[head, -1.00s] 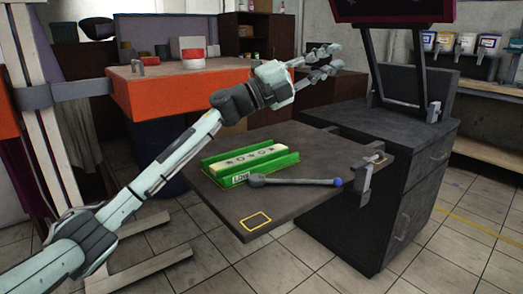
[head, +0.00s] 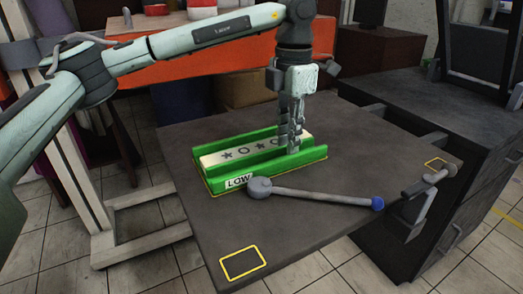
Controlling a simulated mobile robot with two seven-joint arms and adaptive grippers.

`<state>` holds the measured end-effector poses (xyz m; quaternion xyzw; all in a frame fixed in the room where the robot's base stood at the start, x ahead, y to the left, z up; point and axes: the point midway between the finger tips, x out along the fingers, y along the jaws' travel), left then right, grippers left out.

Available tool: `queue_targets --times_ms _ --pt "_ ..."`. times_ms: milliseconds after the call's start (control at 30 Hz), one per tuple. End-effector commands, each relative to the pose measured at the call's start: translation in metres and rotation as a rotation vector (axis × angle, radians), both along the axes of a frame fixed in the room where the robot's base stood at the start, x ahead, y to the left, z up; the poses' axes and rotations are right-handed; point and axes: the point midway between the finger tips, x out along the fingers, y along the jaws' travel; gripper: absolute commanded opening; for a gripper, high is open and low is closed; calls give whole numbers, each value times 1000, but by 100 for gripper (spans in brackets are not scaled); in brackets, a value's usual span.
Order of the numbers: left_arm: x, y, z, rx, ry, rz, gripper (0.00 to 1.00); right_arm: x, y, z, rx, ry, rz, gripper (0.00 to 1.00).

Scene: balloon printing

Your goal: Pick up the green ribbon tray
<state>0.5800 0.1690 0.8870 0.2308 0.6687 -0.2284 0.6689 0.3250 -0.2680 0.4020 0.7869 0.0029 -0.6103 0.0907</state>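The green ribbon tray (head: 222,180) lies on the dark tabletop, with a "LOW" label on its near left end. A white strip with dark stars and rings (head: 225,157) sits between its raised long walls. My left gripper (head: 290,148) points straight down over the right half of the tray, its fingertips at the tray. The fingers overlap in this view and hide part of the strip, so I cannot tell whether they are closed on the tray. My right gripper is not in view.
A grey lever with a blue tip (head: 320,197) lies close along the tray's near side. Yellow outlines mark the table (head: 330,232) at its front corner and right side. A metal clamp (head: 425,187) is at the right edge. An orange-fronted bench (head: 180,62) stands behind.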

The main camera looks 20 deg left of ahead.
Motion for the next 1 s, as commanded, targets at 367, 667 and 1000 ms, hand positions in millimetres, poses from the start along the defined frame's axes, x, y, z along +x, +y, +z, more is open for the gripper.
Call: queue_targets --times_ms 367,667,1000 --pt "-4 6 -45 -2 0 -1 21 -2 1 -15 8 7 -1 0" --pt "-4 5 -46 -2 0 -1 11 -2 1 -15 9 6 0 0" --pt "-3 5 -46 -3 0 -1 0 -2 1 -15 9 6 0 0"
